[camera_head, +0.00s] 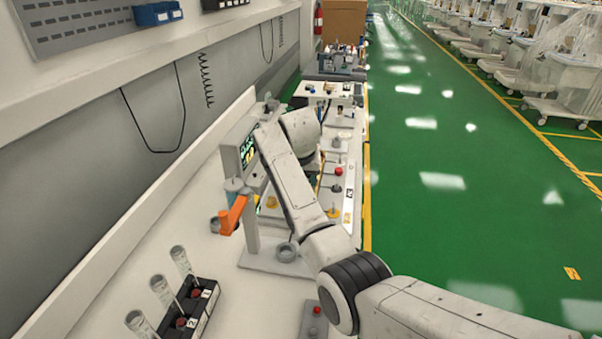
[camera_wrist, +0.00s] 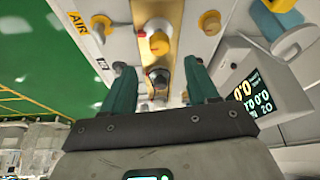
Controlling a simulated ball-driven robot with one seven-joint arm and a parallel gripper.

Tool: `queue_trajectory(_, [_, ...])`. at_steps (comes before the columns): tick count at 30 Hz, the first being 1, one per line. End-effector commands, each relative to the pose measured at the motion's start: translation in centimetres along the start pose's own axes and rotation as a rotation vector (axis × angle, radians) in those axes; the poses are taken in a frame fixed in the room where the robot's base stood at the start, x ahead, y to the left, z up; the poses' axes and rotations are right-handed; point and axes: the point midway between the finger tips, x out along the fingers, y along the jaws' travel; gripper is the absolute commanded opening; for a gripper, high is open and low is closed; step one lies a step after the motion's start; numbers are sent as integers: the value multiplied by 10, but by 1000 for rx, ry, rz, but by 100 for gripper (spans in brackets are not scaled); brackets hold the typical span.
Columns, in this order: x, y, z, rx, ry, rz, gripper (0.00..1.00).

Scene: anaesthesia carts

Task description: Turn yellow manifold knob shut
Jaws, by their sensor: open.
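In the wrist view, a yellow knob (camera_wrist: 160,42) with a pale stem stands on the panel beyond my fingertips. A second yellow knob (camera_wrist: 210,22) sits to its upper right. I cannot tell which of them is the task's manifold knob. My gripper (camera_wrist: 160,82) is open, its two green fingers wide apart with no yellow knob between them. A dark round part (camera_wrist: 158,76) shows between the fingers. In the head view, yellow knobs show on the bench at left (camera_head: 271,202) and right (camera_head: 334,212); my arm hides my fingertips there.
A display with green digits (camera_wrist: 255,100) stands close to my right finger. A black rack (camera_head: 195,312) of tubes is at the front left. Green floor lies open to the right.

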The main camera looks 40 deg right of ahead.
Motion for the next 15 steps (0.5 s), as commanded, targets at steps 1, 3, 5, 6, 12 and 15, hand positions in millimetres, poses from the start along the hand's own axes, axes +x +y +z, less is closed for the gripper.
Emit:
queue_trajectory(1, [-8,-1,0,0,3,-2,59])
queue_trajectory(3, [-17,-1,0,-1,2,-2,59])
queue_trajectory(5, [-24,-1,0,-1,1,-2,59])
queue_trajectory(6, [-27,0,0,0,1,-2,59])
queue_trajectory(12, [-34,0,0,0,-1,0,59])
queue_trajectory(15, [-34,0,0,0,-1,0,59])
